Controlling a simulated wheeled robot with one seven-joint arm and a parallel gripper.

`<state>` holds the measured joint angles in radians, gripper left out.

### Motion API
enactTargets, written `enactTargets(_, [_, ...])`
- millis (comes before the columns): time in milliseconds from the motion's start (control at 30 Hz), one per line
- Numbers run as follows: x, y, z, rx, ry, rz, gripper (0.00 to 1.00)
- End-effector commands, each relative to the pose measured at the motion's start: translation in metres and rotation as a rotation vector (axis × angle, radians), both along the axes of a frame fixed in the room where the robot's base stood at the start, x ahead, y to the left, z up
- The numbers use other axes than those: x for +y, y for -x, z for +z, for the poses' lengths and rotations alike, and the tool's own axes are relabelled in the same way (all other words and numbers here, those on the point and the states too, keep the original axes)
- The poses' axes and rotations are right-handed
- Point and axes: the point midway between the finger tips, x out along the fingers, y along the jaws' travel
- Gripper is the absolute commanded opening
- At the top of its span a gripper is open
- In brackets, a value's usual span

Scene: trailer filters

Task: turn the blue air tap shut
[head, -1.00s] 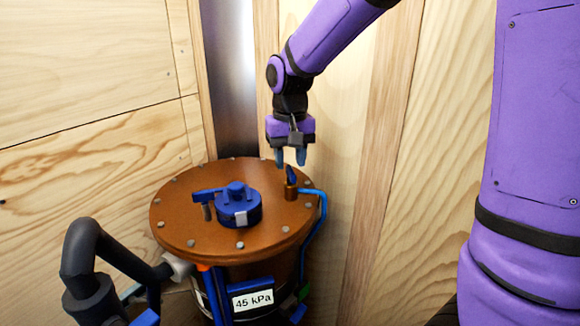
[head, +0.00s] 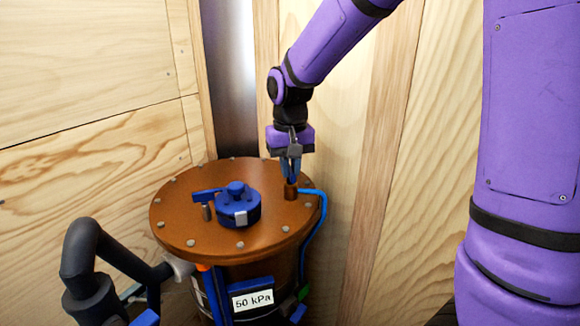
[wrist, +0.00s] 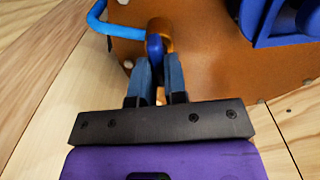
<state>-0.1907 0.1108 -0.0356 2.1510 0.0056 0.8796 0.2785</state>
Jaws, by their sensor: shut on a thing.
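The blue air tap (wrist: 155,46) stands on a brass-coloured fitting (head: 291,193) at the right side of the brown round lid (head: 180,225). A light blue hose (head: 322,215) leads from the fitting and down the vessel's side. My gripper (head: 291,178) points down over the fitting, shut on the tap's handle. In the wrist view my gripper's fingers (wrist: 156,85) lie on either side of the blue handle. The fingers hide most of the handle in the head view.
A dark blue cap with a lever (head: 238,207) sits mid-lid. A label (head: 253,299) on the vessel reads 50 kPa. A thick dark pipe (head: 90,260) stands at the left front.

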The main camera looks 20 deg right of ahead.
Motion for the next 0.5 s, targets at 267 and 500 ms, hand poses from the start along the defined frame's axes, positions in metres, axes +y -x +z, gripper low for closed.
enactTargets(267, [-0.0006,0.0001,0.0003,0.000,0.000,-0.108,0.00])
enactTargets(500, [-0.0017,0.0004,0.0004,0.000,0.000,-0.307,0.00])
